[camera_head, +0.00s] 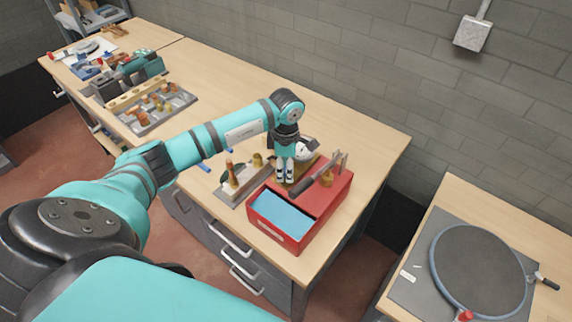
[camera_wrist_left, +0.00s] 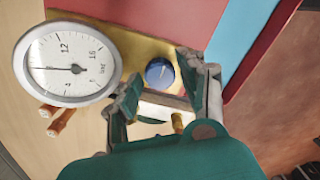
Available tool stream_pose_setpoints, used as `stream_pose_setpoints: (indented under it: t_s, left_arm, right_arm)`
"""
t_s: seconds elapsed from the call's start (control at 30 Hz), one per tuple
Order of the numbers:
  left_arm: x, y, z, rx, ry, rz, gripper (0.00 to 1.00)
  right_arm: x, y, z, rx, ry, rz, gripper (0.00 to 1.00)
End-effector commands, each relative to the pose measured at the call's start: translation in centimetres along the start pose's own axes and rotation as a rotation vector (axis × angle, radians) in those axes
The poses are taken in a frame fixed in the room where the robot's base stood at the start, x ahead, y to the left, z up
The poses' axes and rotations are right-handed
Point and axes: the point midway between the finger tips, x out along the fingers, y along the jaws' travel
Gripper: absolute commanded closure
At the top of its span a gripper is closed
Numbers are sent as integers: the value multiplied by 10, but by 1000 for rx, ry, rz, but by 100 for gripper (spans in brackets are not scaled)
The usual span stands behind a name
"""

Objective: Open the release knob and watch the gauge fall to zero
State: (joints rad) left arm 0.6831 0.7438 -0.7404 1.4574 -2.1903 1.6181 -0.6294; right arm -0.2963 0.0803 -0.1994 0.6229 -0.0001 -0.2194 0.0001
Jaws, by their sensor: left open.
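The gauge (camera_wrist_left: 68,64) has a round white dial and sits at the left of the left wrist view. Its needle points between the 4 and 12 marks. In the head view the gauge (camera_head: 306,149) shows small and partly hidden behind my arm. A round blue knob (camera_wrist_left: 160,72) sits on a brass-coloured block (camera_wrist_left: 135,48) beside the gauge. I take it for the release knob. My left gripper (camera_head: 284,178) points down there. In the left wrist view its open fingers (camera_wrist_left: 158,84) lie either side of the knob; I cannot tell whether they touch it.
A red box (camera_head: 335,190) with a blue panel (camera_head: 280,216) stands right in front of the gripper. A grey tray (camera_head: 231,196) with brass fittings lies just left. More trays and tools fill the bench's far left. A second bench with a round grey plate (camera_head: 478,268) stands at right.

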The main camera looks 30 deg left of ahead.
Motion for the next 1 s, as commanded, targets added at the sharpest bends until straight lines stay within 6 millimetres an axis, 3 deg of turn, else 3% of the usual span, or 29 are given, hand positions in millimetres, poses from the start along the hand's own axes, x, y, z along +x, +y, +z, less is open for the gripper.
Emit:
stream_pose_setpoints:
  t_s: [0.23,0.53,1.0]
  left_arm:
    - [1,0,0,0,0,0,60]
    - [0,0,0,0,-1,0,99]
    - [2,1,0,-119,-2,3,100]
  right_arm:
    - [0,0,11,0,-17,-1,60]
    - [0,0,8,-1,-12,0,60]
    - [12,0,6,-1,-6,0,60]
